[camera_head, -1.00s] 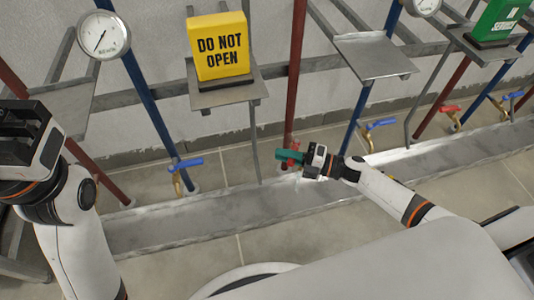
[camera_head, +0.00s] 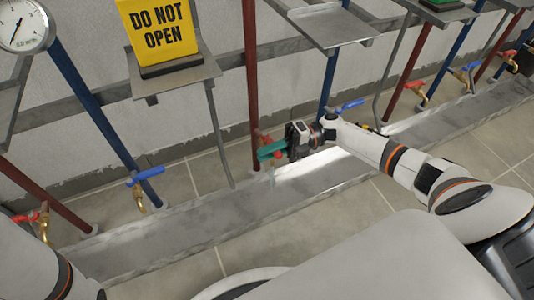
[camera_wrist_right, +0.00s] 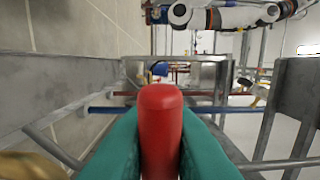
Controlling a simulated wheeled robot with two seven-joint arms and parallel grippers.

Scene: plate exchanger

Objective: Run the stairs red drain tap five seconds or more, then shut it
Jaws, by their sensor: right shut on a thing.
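My right gripper (camera_head: 268,151) has teal fingers and is at a red drain tap (camera_head: 265,139) low on a red pipe, right of the yellow sign. In the right wrist view, the teal fingers are closed on both sides of the red tap handle (camera_wrist_right: 160,125). A faint pale streak hangs below the tap, and I cannot tell for sure whether it is running water. The tap's spout is mostly hidden by my gripper. My left gripper is out of view; only part of my left arm shows at the lower left.
A metal drain channel (camera_head: 190,226) runs along the floor under the taps. A yellow "DO NOT OPEN" sign (camera_head: 158,28) stands on a shelf. Other taps include a blue one (camera_head: 146,176) and a red one (camera_head: 28,216) at left, and a blue one (camera_head: 349,105) at right.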

